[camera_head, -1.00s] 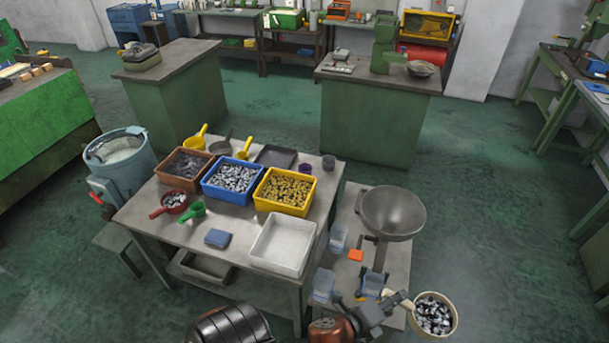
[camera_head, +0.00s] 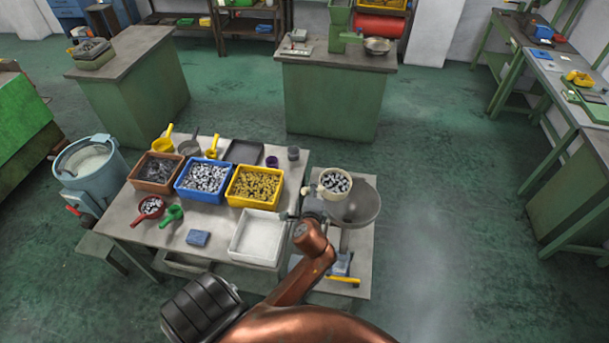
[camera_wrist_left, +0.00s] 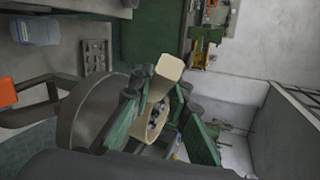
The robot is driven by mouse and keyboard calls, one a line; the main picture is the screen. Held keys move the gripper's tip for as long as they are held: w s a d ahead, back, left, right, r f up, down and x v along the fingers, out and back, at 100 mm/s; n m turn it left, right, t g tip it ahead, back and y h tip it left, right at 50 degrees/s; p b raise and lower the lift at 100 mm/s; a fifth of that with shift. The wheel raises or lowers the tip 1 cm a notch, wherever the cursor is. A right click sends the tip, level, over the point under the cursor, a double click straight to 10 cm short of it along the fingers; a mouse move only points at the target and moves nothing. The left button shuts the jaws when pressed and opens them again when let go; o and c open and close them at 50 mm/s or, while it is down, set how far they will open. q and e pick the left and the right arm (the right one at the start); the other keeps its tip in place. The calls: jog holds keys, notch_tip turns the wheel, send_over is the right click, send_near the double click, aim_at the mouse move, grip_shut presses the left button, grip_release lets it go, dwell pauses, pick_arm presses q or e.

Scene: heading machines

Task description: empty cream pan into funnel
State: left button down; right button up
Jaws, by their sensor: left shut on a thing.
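The cream pan (camera_head: 323,190) holds many small silvery and dark pieces and hangs over the left far part of the grey metal funnel (camera_head: 369,207). The pan looks roughly upright, its pieces still inside. My left gripper (camera_head: 310,208) is shut on the pan's handle, left of the funnel. In the left wrist view, the cream pan (camera_wrist_left: 153,128) shows with its handle between the green fingers of my left gripper (camera_wrist_left: 155,95). The funnel (camera_wrist_left: 92,110) is just left of it there. My copper arm hides part of the stand below. My right gripper is not in view.
The work table at left carries brown, blue (camera_head: 203,180) and yellow (camera_head: 254,187) bins of parts, a white tray (camera_head: 257,238) and several scoops. A yellow-handled item (camera_head: 343,279) lies on the funnel's low stand. The floor right of the stand is clear.

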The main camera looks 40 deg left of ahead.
pick_arm(q)
jog(key=r+m+y+b, duration=0.1)
jog(key=w+r+m+y+b, duration=0.1)
jog(key=m+y, duration=0.1)
jog(key=d+m+g+y+b, duration=0.1)
jog(key=b, duration=0.1)
jog(key=shift+w+r, duration=0.4)
jog(key=shift+w+d+r+m+y, duration=0.2)
jog(key=shift+m+y, duration=0.2)
jog(key=shift+m, duration=0.2)
jog(key=w+d+m+t+y+p, duration=0.1)
jog(key=w+d+m+y+p, duration=0.1)
jog(key=w+d+m, duration=0.2)
jog(key=d+m, duration=0.3)
jog(key=shift+w+d+f+m+t+y, duration=0.25)
jog(key=shift+w+d+m+t+y, duration=0.05)
jog(key=shift+w+d+t+y, duration=0.1)
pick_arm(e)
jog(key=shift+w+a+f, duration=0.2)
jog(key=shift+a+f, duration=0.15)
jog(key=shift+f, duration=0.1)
pick_arm(q)
jog(key=shift+s, duration=0.1)
